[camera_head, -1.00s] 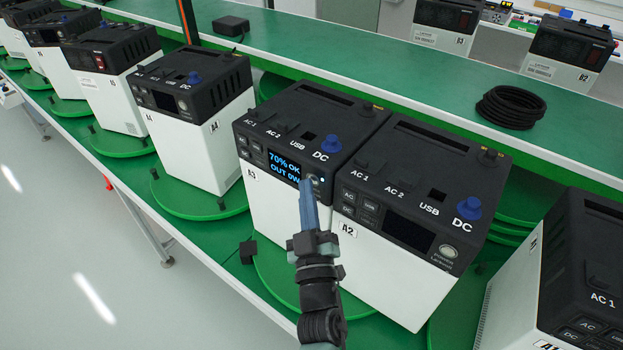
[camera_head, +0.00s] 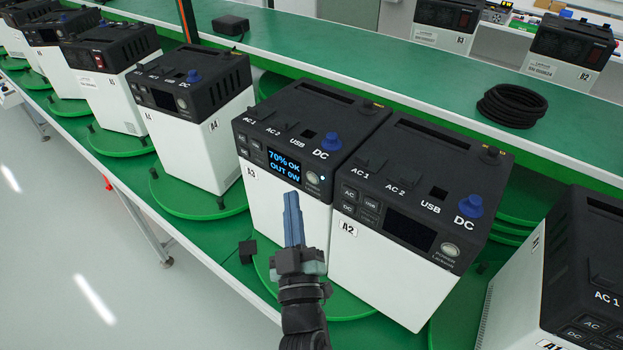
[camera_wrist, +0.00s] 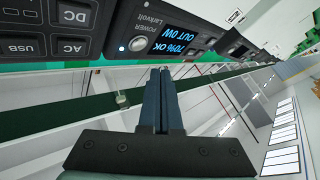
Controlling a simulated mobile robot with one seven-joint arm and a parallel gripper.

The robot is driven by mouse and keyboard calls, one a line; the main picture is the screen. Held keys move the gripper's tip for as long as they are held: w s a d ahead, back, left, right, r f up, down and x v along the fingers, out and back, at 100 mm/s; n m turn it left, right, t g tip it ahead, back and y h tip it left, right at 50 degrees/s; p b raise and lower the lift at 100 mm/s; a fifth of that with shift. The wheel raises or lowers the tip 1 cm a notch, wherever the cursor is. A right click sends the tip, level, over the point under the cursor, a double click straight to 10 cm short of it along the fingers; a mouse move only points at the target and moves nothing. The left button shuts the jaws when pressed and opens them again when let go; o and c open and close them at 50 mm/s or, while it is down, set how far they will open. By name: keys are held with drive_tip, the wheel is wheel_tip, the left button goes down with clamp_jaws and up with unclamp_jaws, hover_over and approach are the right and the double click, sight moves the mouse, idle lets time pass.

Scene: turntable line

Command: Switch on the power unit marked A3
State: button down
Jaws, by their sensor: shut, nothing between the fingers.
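The power unit marked A3 (camera_head: 280,213) is a white box with a black top and front panel, standing on a green turntable. Its screen (camera_head: 284,167) is lit and reads "70% OK, OUT 0W". A small light glows beside its round power button (camera_head: 312,179). In the wrist view the lit screen (camera_wrist: 180,38), the power button (camera_wrist: 137,44) and the white light show upside down. My gripper (camera_head: 291,195) is shut and empty, in front of A3's white front. Its fingertips (camera_wrist: 160,70) are below the button and apart from it.
Unit A2 (camera_head: 385,275), with a dark screen, stands close on the right of A3. Unit A4 (camera_head: 200,140) stands to the left. A black cable coil (camera_head: 511,106) lies on the shelf behind. The floor (camera_head: 60,270) in front is clear.

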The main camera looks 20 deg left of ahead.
drive_tip(key=shift+s+a+b, duration=0.2)
drive_tip(key=shift+s, duration=0.35)
drive_tip(key=shift+s+a+b, duration=0.15)
drive_tip(key=shift+s+a, duration=0.05)
drive_tip(key=shift+s, duration=0.35)
drive_tip(key=shift+r, duration=0.1)
drive_tip(key=w+d+r+m+t+h, duration=0.1)
drive_tip(key=d+r+m+t+h, duration=0.3)
drive_tip(key=r, duration=1)
drive_tip(key=w+d+r+m+t+h, duration=0.1)
drive_tip(key=w+d+r+m+h, duration=0.15)
drive_tip(key=d+r, duration=0.8)
drive_tip(key=s+r+m+t+h, duration=0.1)
drive_tip(key=s+r+m, duration=0.1)
drive_tip(key=s+r, duration=0.5)
drive_tip(key=s+d+r+m+t+h, duration=0.1)
drive_tip(key=s+r, duration=0.5)
drive_tip(key=r, duration=0.8)
drive_tip(key=shift+s+d+r+m+t, duration=0.25)
drive_tip(key=shift+s+r+m+t, duration=0.1)
drive_tip(key=shift+t, duration=0.05)
